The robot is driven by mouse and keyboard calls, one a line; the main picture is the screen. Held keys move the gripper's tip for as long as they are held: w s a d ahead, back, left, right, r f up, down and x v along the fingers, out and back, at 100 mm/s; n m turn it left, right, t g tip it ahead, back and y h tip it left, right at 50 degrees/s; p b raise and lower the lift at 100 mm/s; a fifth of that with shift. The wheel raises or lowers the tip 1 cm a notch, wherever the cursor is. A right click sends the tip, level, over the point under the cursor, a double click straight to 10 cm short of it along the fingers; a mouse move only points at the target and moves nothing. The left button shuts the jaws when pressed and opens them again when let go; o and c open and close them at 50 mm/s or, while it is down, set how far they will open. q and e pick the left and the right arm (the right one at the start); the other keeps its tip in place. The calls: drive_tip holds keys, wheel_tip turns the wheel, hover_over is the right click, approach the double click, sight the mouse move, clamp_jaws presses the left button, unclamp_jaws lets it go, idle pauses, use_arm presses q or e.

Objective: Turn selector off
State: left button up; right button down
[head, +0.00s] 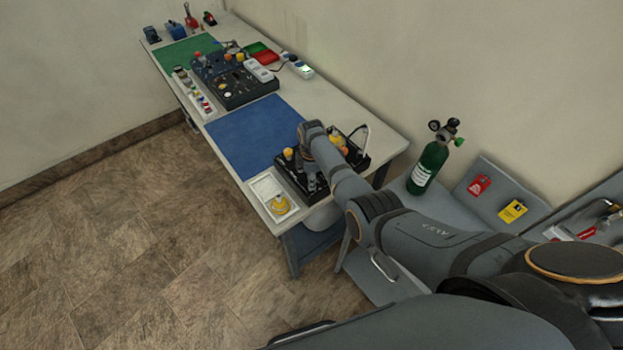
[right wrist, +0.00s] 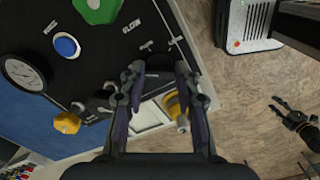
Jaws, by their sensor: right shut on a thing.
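The black oxygen panel (head: 296,184) lies at the near end of the table, partly hidden by my right arm. In the right wrist view, the panel (right wrist: 110,55) fills the upper left, with a "FLOW" label. My right gripper (right wrist: 160,72) is at the panel's edge, its fingers shut on a small dark part (right wrist: 160,62) that looks like the selector knob. The fingers hide most of it, so its setting cannot be read. In the head view, the right gripper (head: 312,185) is over the panel. My left gripper (right wrist: 285,108) shows at the right of the wrist view, open and apart from the panel.
Around the grip are a green knob (right wrist: 97,10), a blue button (right wrist: 66,46), a gauge (right wrist: 24,73) and a yellow knob (right wrist: 67,123). A white tray (head: 262,188) with a yellow item sits beside the panel. A green cylinder (head: 428,168) stands right of the table.

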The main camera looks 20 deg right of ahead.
drive_tip(key=shift+n, duration=0.3)
drive_tip(key=c, duration=1)
unclamp_jaws()
drive_tip(key=shift+o, duration=0.2)
wheel_tip(320, 180, up, 12)
